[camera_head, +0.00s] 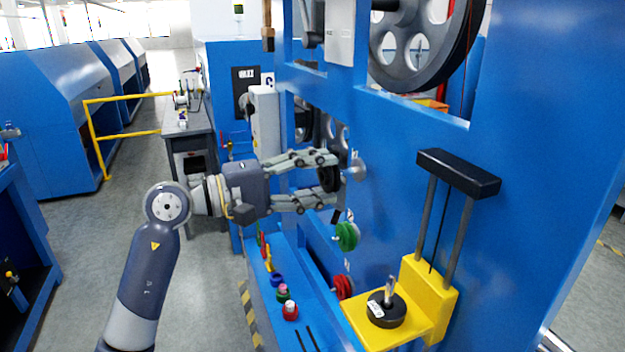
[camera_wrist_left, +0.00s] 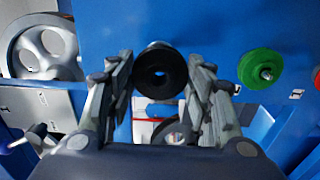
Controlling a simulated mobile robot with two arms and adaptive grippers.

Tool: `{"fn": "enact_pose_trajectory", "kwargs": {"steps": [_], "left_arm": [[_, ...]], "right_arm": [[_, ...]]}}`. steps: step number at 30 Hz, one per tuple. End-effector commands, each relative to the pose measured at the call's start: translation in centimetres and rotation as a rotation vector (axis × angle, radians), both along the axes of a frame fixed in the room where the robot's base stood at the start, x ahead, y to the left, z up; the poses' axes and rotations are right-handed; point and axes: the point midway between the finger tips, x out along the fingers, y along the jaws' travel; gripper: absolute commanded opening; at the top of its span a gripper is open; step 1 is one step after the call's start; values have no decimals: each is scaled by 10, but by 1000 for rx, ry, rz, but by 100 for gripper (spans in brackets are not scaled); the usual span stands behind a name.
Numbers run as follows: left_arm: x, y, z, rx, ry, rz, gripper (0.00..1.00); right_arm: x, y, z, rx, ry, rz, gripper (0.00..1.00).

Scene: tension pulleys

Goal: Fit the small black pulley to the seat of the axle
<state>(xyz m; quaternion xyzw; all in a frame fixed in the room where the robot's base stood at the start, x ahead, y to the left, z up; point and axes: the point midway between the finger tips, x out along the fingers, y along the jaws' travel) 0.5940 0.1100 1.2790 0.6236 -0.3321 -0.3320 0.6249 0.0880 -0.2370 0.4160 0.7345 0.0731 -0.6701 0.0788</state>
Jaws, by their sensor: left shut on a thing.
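My left gripper (camera_head: 335,178) is shut on the small black pulley (camera_head: 329,178), holding it close to the blue machine wall. In the left wrist view the pulley (camera_wrist_left: 160,72) sits between the fingers of my left gripper (camera_wrist_left: 163,85), its centre hole facing the camera. The grey metal axle seat (camera_head: 357,169) sticks out of the wall just right of the pulley. In the wrist view a bit of pale metal (camera_wrist_left: 157,46) shows behind the pulley's top edge. I cannot tell whether pulley and axle touch. My right gripper is not in view.
A green pulley (camera_head: 347,236) and a red pulley (camera_head: 343,287) sit on the wall below. A yellow bracket (camera_head: 431,295) with a black weight (camera_head: 386,311) juts out at the lower right. Small coloured parts, including a red one (camera_head: 290,312), stand on the blue ledge.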

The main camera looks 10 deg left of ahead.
Motion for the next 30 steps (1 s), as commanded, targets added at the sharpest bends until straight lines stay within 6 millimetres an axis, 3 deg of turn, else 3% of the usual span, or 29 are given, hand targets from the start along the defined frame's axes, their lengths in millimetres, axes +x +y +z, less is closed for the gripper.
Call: {"fn": "enact_pose_trajectory", "kwargs": {"steps": [18,30], "left_arm": [[12,-17,1,0,-1,1,22],[12,-18,1,-1,-2,1,22]], "right_arm": [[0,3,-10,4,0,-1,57],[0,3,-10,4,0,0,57]]}}
